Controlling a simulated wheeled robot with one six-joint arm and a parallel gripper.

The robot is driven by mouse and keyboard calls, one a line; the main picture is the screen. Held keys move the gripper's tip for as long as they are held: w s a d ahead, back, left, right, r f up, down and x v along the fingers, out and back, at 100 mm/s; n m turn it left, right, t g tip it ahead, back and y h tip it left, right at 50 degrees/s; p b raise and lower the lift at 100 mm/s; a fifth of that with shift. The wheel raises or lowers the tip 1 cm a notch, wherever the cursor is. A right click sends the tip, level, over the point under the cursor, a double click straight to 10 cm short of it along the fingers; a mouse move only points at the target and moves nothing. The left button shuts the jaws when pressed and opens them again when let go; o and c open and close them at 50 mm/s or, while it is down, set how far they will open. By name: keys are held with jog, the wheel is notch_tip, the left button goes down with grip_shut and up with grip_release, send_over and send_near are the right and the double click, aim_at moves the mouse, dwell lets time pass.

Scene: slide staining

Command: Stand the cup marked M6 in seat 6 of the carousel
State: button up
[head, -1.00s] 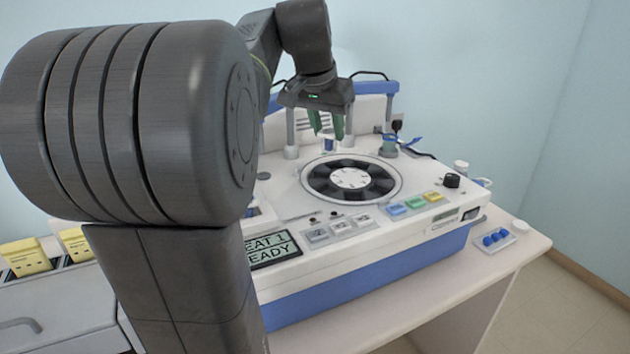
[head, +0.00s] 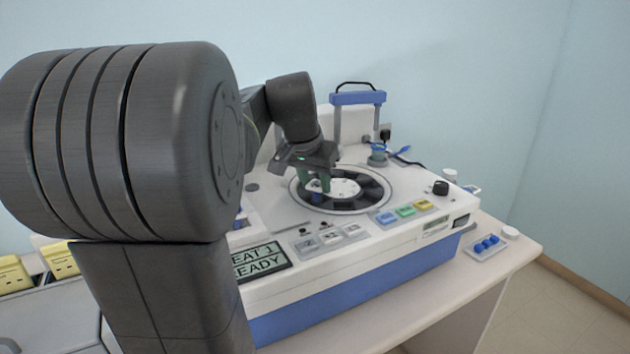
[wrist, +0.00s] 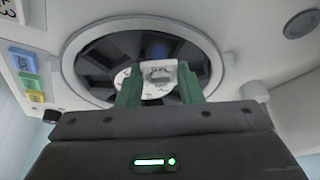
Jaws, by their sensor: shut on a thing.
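My gripper (head: 317,187) is over the left part of the carousel (head: 375,194), its green fingers pointing down. In the wrist view the green fingers (wrist: 160,88) are shut on a small white cup (wrist: 158,70) with a dark oval on it; its mark is too small to read. The cup is over the carousel (wrist: 100,75) near its pale hub. I cannot tell whether it touches the carousel or hangs above it. The carousel is a dark ring with several seats around a white hub. The seat numbers cannot be read.
The machine's front panel has blue, green and yellow buttons (head: 405,211) and a display (head: 258,261) reading "EAT 1 READY" in part. A blue-topped frame (head: 358,98) stands behind the carousel. A tray with blue items (head: 487,247) lies at the right.

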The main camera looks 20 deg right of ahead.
jog(key=shift+f+b, duration=0.3)
jog(key=shift+f, duration=0.2)
jog(key=o, duration=1)
jog(key=shift+r, duration=0.1)
jog(key=shift+c, duration=0.2)
jog(key=shift+r, duration=0.1)
jog(key=shift+r+p, duration=0.3)
jog(key=shift+p, duration=0.05)
jog(key=v, duration=1.2)
jog(key=shift+p, duration=0.35)
